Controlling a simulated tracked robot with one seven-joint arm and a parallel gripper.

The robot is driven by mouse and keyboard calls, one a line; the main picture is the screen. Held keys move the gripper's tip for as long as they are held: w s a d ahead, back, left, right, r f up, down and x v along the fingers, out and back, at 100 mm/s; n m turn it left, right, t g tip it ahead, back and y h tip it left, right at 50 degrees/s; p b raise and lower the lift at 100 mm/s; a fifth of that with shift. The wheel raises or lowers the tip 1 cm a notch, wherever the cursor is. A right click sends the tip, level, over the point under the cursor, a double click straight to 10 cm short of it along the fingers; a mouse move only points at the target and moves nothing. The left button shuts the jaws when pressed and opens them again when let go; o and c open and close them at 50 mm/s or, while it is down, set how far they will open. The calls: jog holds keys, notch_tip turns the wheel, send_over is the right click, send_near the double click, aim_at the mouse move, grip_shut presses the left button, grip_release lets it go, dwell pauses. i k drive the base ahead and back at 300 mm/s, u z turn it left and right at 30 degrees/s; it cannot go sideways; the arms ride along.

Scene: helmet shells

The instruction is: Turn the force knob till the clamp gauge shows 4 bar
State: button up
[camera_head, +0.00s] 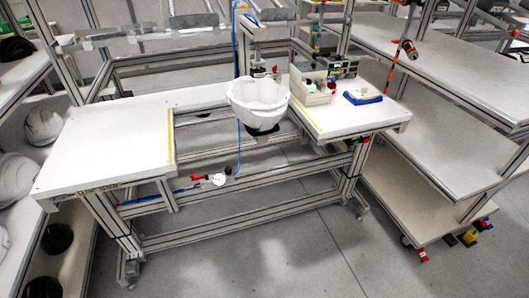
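A small round white gauge (219,180) hangs on the air line below the gap in the white bench. Its needle and numbers are too small to read. A small dark knob (228,171) sits just above and to the right of the gauge; I cannot tell for sure that it is the force knob. A red lever or fitting (197,178) is just left of the gauge. A white helmet shell (258,101) sits open side up under the clamp (257,70) at the middle of the bench. My gripper is not in view.
The left bench top (110,140) is clear. The right bench top (345,122) carries a beige bin (318,97) and a blue-based tool (362,97). Frame bars (225,228) cross below the gauge. Shelves stand at left and right. The floor (265,265) in front is free.

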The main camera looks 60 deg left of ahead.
aim_at(228, 170)
jog(key=u, duration=0.15)
jog(key=k, duration=1.7)
jog(key=u, duration=1.5)
jog(key=i, duration=1.25)
jog(key=z, duration=0.05)
